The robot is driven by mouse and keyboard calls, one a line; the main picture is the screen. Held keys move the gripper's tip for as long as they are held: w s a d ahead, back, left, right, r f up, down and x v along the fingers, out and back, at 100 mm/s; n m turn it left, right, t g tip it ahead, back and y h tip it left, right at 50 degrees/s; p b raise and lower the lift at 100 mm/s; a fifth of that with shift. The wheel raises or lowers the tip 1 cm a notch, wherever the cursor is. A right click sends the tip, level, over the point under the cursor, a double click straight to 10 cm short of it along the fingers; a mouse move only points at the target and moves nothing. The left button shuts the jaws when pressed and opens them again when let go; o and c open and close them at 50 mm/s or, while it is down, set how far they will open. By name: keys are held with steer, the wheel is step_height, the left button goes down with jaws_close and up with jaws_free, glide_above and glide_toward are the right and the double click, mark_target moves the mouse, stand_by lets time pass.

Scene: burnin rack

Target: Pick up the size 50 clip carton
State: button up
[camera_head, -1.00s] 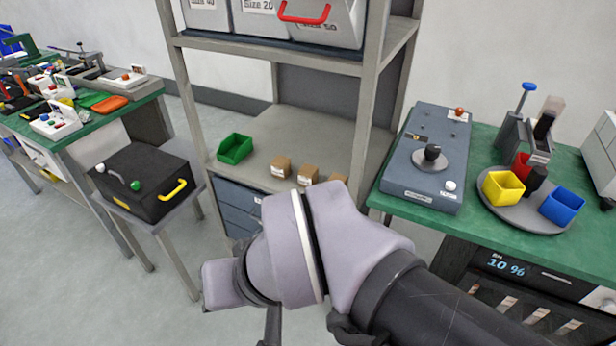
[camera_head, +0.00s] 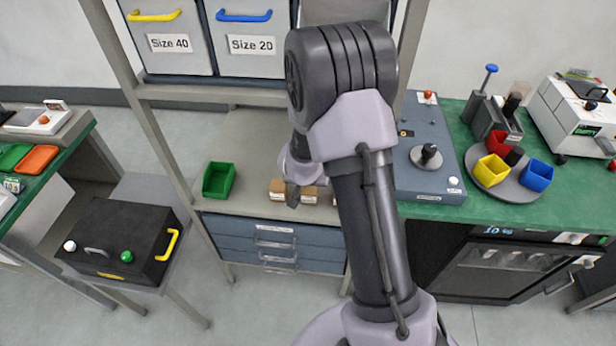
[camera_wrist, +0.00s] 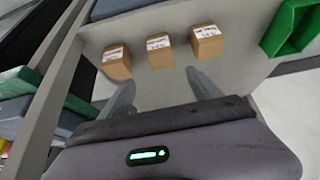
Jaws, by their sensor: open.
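Three small brown cartons with white labels stand in a row on the rack's middle shelf. In the wrist view they are the left carton (camera_wrist: 117,64), the middle carton (camera_wrist: 159,52) and the right carton (camera_wrist: 206,43). The label print is too small to read, so I cannot tell which is size 50. In the head view the left carton (camera_head: 278,190) and middle carton (camera_head: 309,195) show beside my arm; the third is mostly hidden. My gripper (camera_wrist: 160,85) is open and empty, its fingers pointing toward the row, apart from the cartons.
A green bin (camera_head: 219,180) sits left of the cartons in the head view. Rack uprights (camera_head: 160,140) flank the shelf. Size 40 (camera_head: 170,45) and Size 20 (camera_head: 250,45) bins are above, blue drawers (camera_head: 270,240) below. A grey device (camera_head: 425,170) stands on the right bench.

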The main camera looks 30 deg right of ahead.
mark_target(310, 189)
steer(key=b+x, duration=0.3)
steer(key=x, duration=0.4)
steer(key=b+x, duration=0.3)
steer(key=x, duration=0.4)
steer(key=shift+w+a+f, duration=0.15)
steer(key=shift+f, duration=0.3)
steer(key=shift+r, duration=0.1)
steer(key=c, duration=1.5)
steer(key=shift+c, duration=0.2)
